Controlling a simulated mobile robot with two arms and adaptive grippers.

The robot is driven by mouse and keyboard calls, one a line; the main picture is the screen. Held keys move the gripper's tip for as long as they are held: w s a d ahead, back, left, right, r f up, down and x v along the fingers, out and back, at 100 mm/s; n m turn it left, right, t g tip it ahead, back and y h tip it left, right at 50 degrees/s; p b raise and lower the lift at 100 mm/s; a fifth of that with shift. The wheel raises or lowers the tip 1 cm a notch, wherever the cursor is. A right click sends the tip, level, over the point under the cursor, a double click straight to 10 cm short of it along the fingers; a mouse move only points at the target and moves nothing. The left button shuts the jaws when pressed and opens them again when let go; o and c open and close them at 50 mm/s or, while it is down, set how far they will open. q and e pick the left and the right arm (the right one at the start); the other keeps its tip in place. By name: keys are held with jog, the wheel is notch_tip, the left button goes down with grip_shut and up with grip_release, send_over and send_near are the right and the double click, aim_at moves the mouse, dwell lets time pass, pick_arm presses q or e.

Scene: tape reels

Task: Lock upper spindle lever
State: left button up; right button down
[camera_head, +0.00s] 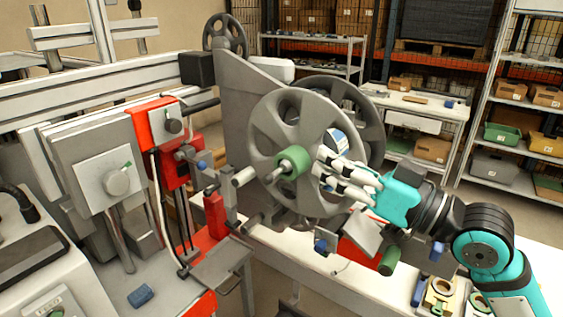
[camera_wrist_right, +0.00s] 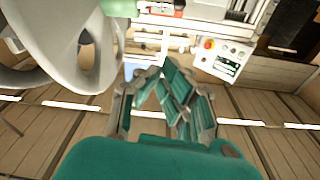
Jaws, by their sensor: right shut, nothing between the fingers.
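The upper reel (camera_head: 300,150) is a large grey spoked wheel. A green spindle hub (camera_head: 291,162) with a grey shaft end sits at its centre. I cannot make out a separate lever on it. My right gripper (camera_head: 322,160) is shut and empty, just right of the hub and in front of the reel's spokes. In the right wrist view the gripper's fingertips (camera_wrist_right: 172,72) are together, with the reel (camera_wrist_right: 55,45) at the left and part of the green hub (camera_wrist_right: 120,8) at the top. My left gripper is not in view.
A red and grey machine (camera_head: 175,150) with rods and rollers stands left of the reel. A green roller (camera_head: 390,260) lies below my right wrist. Another dark reel (camera_head: 340,110) is behind. A control panel (camera_wrist_right: 222,62) shows in the wrist view. Shelves stand at the back.

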jog(key=r+p, duration=0.2)
jog(key=p, duration=0.3)
send_over(276, 173)
jog(key=f, duration=0.2)
jog(key=s+f, duration=0.1)
jog(key=shift+d+f, duration=0.25)
jog(key=shift+f, duration=0.05)
jog(key=shift+s+d+f, duration=0.15)
jog(key=shift+s+f, duration=0.1)
jog(key=shift+f, duration=0.15)
jog(key=shift+w, duration=0.1)
jog(key=shift+f, duration=0.1)
jog(key=shift+f, duration=0.1)
jog(key=shift+n+b, duration=0.4)
